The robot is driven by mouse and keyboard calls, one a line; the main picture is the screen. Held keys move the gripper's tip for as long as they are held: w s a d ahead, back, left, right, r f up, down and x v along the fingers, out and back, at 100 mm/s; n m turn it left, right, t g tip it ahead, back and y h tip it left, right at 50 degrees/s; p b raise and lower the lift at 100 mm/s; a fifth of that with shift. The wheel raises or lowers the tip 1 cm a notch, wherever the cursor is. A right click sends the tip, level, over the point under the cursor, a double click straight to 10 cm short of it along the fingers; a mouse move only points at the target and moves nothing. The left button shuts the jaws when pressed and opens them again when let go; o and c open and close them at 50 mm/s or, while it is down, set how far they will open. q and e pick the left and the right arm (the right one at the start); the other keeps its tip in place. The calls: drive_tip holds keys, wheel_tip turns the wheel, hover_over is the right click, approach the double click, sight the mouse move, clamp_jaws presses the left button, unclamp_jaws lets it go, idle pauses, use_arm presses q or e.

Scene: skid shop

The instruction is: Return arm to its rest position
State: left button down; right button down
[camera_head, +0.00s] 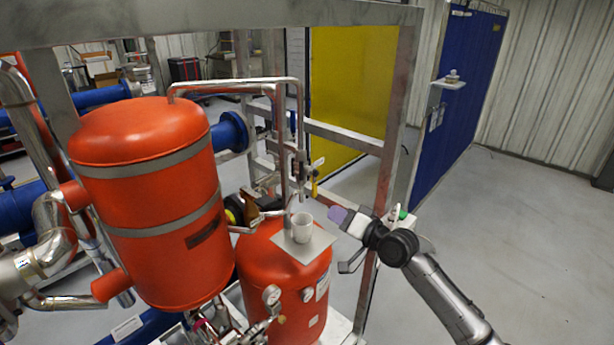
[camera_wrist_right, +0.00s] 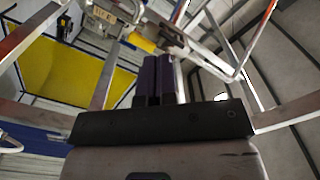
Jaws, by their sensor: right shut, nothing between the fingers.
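My right arm comes in from the lower right in the head view. Its gripper (camera_head: 338,215) points left, beside the small orange tank (camera_head: 270,270) and a little right of the white cup (camera_head: 302,227) on the tank's flat plate. The gripper is apart from the cup. In the right wrist view the two purple fingers (camera_wrist_right: 155,80) are together with nothing between them. My left gripper is not in view.
A large orange tank (camera_head: 150,200) stands at the left with steel pipes around it. A steel frame post (camera_head: 388,150) rises close behind my right gripper. A yellow-handled valve (camera_head: 314,186) hangs above the plate. The floor (camera_head: 520,230) at the right is clear.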

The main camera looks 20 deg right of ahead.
drive_tip(key=shift+s+d, duration=0.15)
drive_tip(key=shift+s, duration=0.1)
idle(0.4)
wheel_tip(320, 180, down, 4)
drive_tip(key=s+n+g+h, duration=0.3)
drive_tip(key=n+g, duration=0.1)
drive_tip(key=n, duration=0.2)
drive_tip(key=s+a+r+n+h+p, duration=0.25)
drive_tip(key=s+r+h, duration=0.25)
drive_tip(key=s, duration=0.3)
drive_tip(key=s+f+m+g+p, duration=0.1)
drive_tip(key=s+f, duration=0.5)
drive_tip(key=s, duration=0.6)
drive_tip(key=s+a+f+m+g+p, duration=0.1)
drive_tip(key=s+f+g+p, duration=0.3)
drive_tip(key=s, duration=0.9)
drive_tip(key=s+f+m+g+p, duration=0.1)
drive_tip(key=s+f+g+p, duration=0.2)
drive_tip(key=s+f, duration=0.6)
drive_tip(key=s+p, duration=0.1)
drive_tip(key=s, duration=0.2)
drive_tip(key=shift+s+a+h, duration=0.2)
drive_tip(key=shift+s+h, duration=0.1)
drive_tip(key=shift+h, duration=0.1)
